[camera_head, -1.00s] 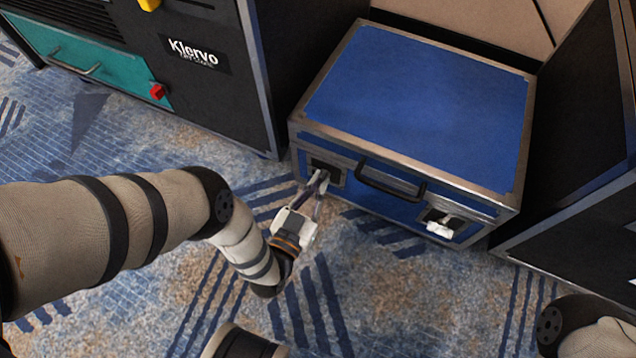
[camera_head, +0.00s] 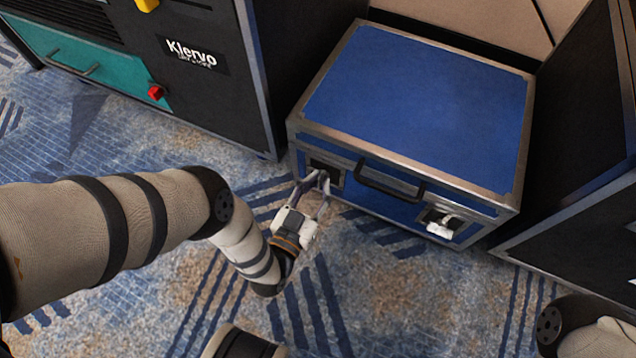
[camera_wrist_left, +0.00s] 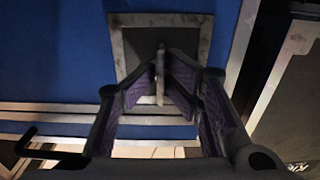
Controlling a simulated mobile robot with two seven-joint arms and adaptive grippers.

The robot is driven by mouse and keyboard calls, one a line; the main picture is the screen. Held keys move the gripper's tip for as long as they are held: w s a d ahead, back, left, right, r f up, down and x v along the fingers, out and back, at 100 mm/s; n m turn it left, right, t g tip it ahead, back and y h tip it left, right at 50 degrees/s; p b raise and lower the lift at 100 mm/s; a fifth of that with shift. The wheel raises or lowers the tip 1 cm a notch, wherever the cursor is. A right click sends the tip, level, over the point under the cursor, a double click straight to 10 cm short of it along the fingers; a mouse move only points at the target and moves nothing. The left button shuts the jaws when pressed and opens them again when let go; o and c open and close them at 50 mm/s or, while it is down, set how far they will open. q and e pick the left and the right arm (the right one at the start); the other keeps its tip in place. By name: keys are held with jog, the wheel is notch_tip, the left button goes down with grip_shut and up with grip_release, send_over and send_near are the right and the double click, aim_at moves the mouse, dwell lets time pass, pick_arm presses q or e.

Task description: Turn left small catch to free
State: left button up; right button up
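The blue case (camera_head: 420,110) with metal edging stands on the carpet at centre right in the head view. Its left small catch sits in a dark recessed plate at the front, left of the black handle (camera_head: 390,182). In the left wrist view the catch (camera_wrist_left: 160,75) is a thin upright tab on a metal-framed plate (camera_wrist_left: 203,35). My left gripper (camera_head: 320,177) reaches it from the front. Its fingertips (camera_wrist_left: 161,78) close in on both sides of the tab and appear shut on it, partly hiding it. The right gripper is not in view.
A second, pale catch (camera_head: 440,225) is on the case's front right. A dark cabinet (camera_head: 210,70) with a teal drawer (camera_head: 85,55) stands left of the case. Another dark cabinet (camera_head: 580,220) stands close on the right. Open carpet lies in front.

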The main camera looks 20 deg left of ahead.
pick_arm(q)
jog(key=shift+r, duration=0.1)
jog(key=s, duration=1.2)
jog(key=shift+a, duration=0.2)
